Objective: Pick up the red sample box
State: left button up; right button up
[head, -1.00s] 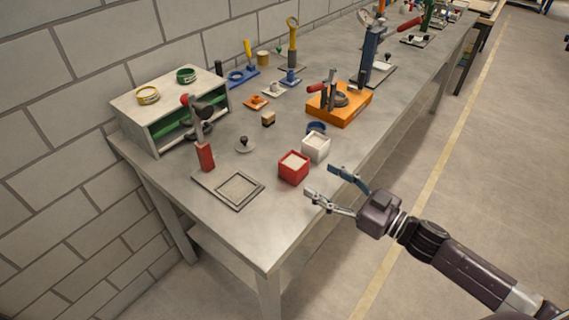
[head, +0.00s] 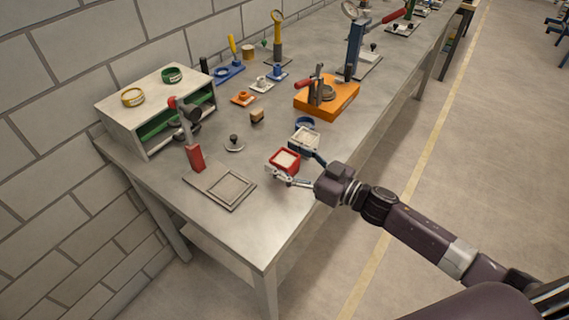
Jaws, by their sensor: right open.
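The red sample box (head: 284,161), an open-topped cube with pale sand inside, stands on the grey bench near its front edge. My right gripper (head: 296,170) is open at the box. One finger lies low along the box's front side and the other passes behind it, between it and the white box (head: 304,141). Whether the fingers touch the red box I cannot tell. The gripper hides part of the red box's right side and the lower part of the white box. My left gripper is not in view.
A grey square frame plate (head: 231,188) lies left of the red box. A red-handled tool (head: 194,157) stands behind the plate, beside a cabinet (head: 127,112). An orange block fixture (head: 340,97) and a blue ring (head: 305,122) are farther back. The bench's front left corner is clear.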

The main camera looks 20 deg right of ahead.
jog(key=shift+c, duration=0.2)
jog(key=c, duration=1.3)
jog(key=shift+c, duration=0.6)
jog(key=shift+w+r, duration=0.1)
jog(key=shift+r, duration=0.05)
